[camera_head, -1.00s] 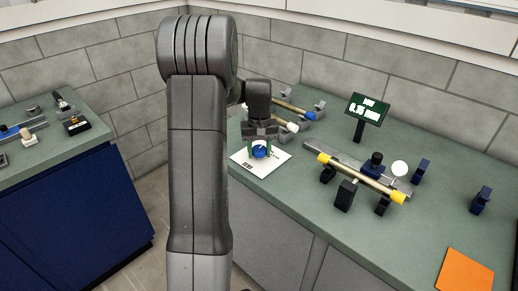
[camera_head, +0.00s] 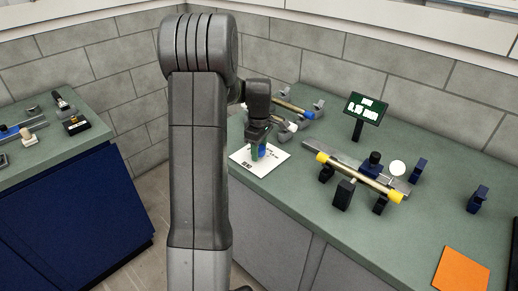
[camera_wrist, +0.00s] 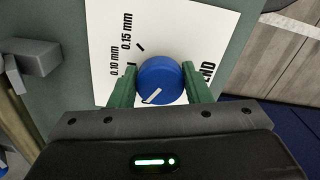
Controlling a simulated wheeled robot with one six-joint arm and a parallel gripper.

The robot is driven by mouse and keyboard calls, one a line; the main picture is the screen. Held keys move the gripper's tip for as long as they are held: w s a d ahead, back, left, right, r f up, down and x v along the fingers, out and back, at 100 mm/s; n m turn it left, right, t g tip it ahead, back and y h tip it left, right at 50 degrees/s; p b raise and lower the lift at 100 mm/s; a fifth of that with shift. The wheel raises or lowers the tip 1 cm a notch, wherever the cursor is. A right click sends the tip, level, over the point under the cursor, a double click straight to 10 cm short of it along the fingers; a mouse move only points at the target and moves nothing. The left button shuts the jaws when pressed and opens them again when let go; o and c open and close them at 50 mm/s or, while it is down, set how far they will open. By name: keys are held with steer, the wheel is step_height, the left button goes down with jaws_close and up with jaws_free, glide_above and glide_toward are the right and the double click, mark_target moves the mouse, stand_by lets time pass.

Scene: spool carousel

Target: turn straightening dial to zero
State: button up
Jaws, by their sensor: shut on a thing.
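The blue straightening dial (camera_wrist: 160,80) stands on a white plate (camera_wrist: 103,25) printed with marks; "0.10 mm", "0.15 mm" and part of a word ending in "ND" are readable in the wrist view. A white pointer line on the dial's top points toward the lower left of that view. My gripper (camera_wrist: 161,84) is shut on the dial, one green finger on each side. In the head view the dial (camera_head: 262,152) is partly hidden by my gripper (camera_head: 259,149). Any zero mark is hidden or unreadable.
A dark display (camera_head: 366,108) with blurred digits stands behind a brass rod (camera_head: 360,177) with yellow ends on supports. Other rods lie behind my gripper. An orange sheet (camera_head: 462,272) lies at the front right. The bench between plate and rod is clear.

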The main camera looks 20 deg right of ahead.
steer(key=shift+n, duration=1.7)
steer(key=o, duration=1)
step_height(320, 180, up, 14)
steer(key=shift+f, duration=0.1)
step_height(320, 180, down, 14)
steer(key=shift+r, duration=0.1)
